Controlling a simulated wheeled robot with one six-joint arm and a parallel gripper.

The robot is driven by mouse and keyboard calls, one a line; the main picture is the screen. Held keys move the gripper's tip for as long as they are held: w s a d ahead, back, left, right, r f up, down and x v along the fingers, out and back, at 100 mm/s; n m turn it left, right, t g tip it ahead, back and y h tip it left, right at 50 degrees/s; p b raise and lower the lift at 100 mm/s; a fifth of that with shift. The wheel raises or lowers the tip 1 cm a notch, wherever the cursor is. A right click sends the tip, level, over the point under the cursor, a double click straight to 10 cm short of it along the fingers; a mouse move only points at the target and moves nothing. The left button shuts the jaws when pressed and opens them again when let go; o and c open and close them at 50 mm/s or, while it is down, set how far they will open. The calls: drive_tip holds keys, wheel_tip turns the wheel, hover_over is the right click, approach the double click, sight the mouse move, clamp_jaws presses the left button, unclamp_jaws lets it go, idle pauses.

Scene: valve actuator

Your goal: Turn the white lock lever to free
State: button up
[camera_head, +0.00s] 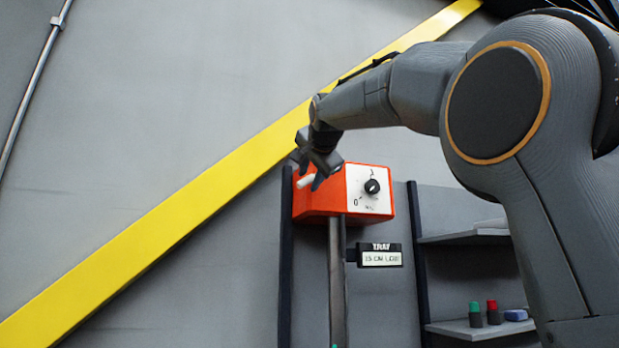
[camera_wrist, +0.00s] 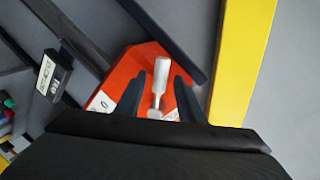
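The white lock lever (camera_wrist: 160,80) sticks out of the orange actuator box (camera_wrist: 128,66) and lies between the two fingers of my gripper (camera_wrist: 161,96) in the wrist view. The fingers are apart, with a gap visible on both sides of the lever. In the head view the lever (camera_head: 306,181) shows as a short white bar at the left part of the orange box (camera_head: 322,203). My gripper (camera_head: 318,178) is right at the box there and hides part of it. A white panel with a black knob (camera_head: 372,187) is on the box's right face.
A grey post (camera_head: 337,285) carries the box, with a small label plate (camera_head: 381,258) beside it. A shelf (camera_head: 470,330) at right holds green and red items and a blue one. A yellow diagonal beam (camera_head: 160,220) runs along the wall behind.

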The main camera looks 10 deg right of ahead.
drive_tip(key=shift+s, duration=0.1)
drive_tip(key=b+v, duration=0.2)
drive_tip(key=v, duration=0.5)
drive_tip(key=shift+s+b, duration=0.3)
drive_tip(key=shift+r, duration=0.1)
